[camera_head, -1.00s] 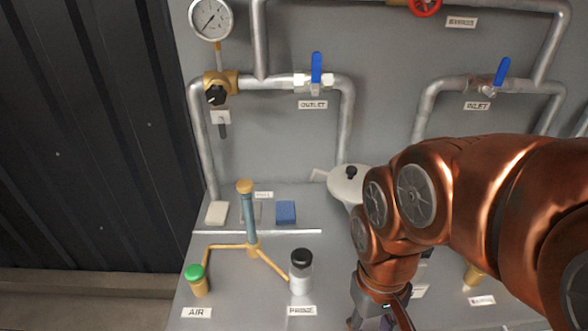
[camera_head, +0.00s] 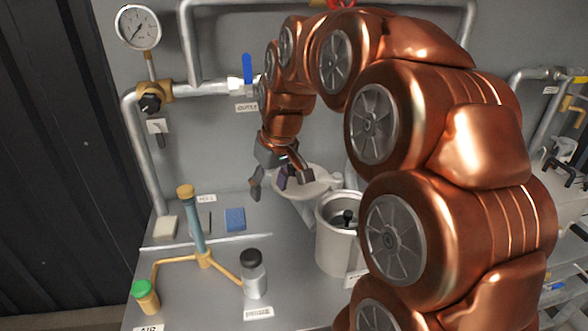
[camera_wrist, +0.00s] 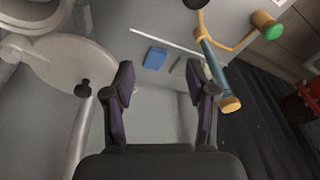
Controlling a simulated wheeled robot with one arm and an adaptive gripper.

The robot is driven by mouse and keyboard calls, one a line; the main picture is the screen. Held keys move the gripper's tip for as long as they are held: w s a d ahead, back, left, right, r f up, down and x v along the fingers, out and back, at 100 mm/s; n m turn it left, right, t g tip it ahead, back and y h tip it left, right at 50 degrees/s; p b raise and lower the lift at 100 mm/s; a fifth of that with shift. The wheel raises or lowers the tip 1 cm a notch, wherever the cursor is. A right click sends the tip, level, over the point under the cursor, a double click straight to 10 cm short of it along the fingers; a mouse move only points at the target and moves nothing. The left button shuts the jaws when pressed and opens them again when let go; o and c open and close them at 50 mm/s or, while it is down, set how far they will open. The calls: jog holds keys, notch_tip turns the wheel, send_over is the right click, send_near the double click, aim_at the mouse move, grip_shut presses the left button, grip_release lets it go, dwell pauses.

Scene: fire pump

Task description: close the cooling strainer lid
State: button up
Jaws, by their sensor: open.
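The cooling strainer is a metal pot (camera_head: 338,245) standing on the grey bench, open at the top, with a dark knob-like part inside. Its pale round lid (camera_head: 300,181) is off the opening, swung to the back left. In the wrist view the lid (camera_wrist: 70,58) is at left, with a black knob (camera_wrist: 83,90), and part of the pot's rim (camera_wrist: 22,22) is at the top left corner. My gripper (camera_head: 270,182) is open and empty at the lid's left side. In the wrist view its fingers (camera_wrist: 160,82) are right of the knob, apart from it.
A blue block (camera_head: 235,219) and a pale block (camera_head: 165,228) lie at the back left. A teal column with yellow pipes (camera_head: 195,228), a black-capped cylinder (camera_head: 253,275) and a green-capped fitting (camera_head: 146,294) stand in front. Wall pipes and a blue valve handle (camera_head: 247,68) are behind.

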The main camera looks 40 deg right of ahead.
jog(key=t+h+b, duration=0.1)
jog(key=t, duration=0.1)
send_near(294, 166)
jog(key=f, duration=0.1)
jog(key=shift+m, duration=0.4)
jog(key=shift+w+p+x, duration=0.1)
jog(key=shift+p+x, duration=0.3)
jog(key=shift+x, duration=1.6)
jog(key=shift+w+p+x, duration=0.15)
jog(key=shift+p+x, duration=0.2)
jog(key=shift+x, duration=1.6)
jog(key=shift+r, duration=0.1)
jog(key=shift+c, duration=0.2)
grip_shut()
